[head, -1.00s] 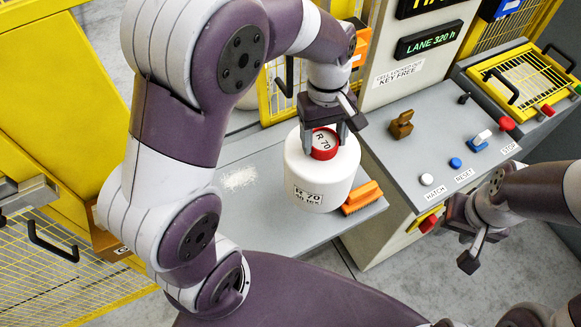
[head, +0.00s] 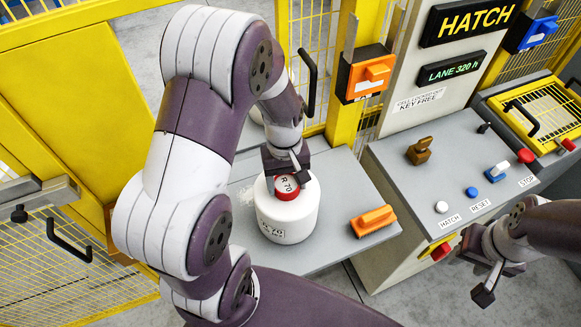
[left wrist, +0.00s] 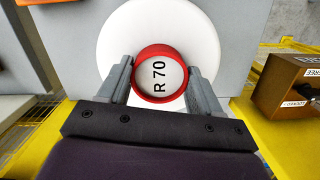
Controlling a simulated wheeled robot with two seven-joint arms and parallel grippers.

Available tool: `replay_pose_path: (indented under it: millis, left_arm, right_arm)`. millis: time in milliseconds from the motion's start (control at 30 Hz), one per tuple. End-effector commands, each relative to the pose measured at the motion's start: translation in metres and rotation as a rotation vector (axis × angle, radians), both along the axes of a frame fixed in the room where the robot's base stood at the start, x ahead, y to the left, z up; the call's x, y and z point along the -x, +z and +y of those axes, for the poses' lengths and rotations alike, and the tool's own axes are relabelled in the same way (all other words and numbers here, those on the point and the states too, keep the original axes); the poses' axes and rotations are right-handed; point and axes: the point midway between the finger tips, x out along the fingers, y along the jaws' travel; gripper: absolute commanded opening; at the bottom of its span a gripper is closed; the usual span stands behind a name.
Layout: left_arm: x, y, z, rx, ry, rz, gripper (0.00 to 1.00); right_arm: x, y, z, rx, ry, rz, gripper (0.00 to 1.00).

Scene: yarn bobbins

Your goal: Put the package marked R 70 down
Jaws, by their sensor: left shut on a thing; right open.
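The package marked R 70 (head: 287,222) is a white bobbin with a red-rimmed cap labelled R 70. In the head view it is upright at the grey shelf (head: 338,190), left of the orange brush; I cannot tell whether its base touches the shelf. My left gripper (head: 287,178) is shut on the red cap from above. In the left wrist view the two fingers (left wrist: 160,82) flank the cap, with the white body behind it. My right gripper (head: 482,282) is open and empty, at the right, in front of the control panel.
An orange brush (head: 373,220) lies on the shelf right of the package. The control panel (head: 400,175) with a brown key switch, buttons and levers stands further right. Yellow mesh fencing (head: 110,250) is at left and behind. The shelf between package and brush is clear.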

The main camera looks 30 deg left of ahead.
Motion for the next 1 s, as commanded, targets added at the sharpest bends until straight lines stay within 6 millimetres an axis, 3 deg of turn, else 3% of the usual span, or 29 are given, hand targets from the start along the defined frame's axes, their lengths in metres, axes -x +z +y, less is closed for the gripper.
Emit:
replay_pose_path:
  millis: [433,467,500,867,1000]
  left_arm:
    - [-0.001,-0.008,0.000,-0.001,0.000,-0.003,0.00]
    - [0.000,-0.008,0.000,-0.001,0.000,-0.001,0.74]
    - [0.000,-0.008,0.000,-0.001,0.000,-0.001,0.87]
    - [-0.001,-0.002,0.000,-0.001,0.000,-0.003,0.90]
    - [-0.005,0.025,0.003,-0.002,0.000,-0.010,0.90]
  right_arm:
    - [0.000,-0.001,0.000,0.000,0.000,0.000,0.43]
    - [0.000,-0.001,0.000,0.000,0.000,0.000,0.43]
    - [0.000,0.000,0.000,0.000,0.000,0.000,0.43]
    - [0.000,0.001,0.000,0.000,0.000,0.000,0.43]
    - [0.000,-0.009,0.000,0.000,0.000,0.000,0.43]
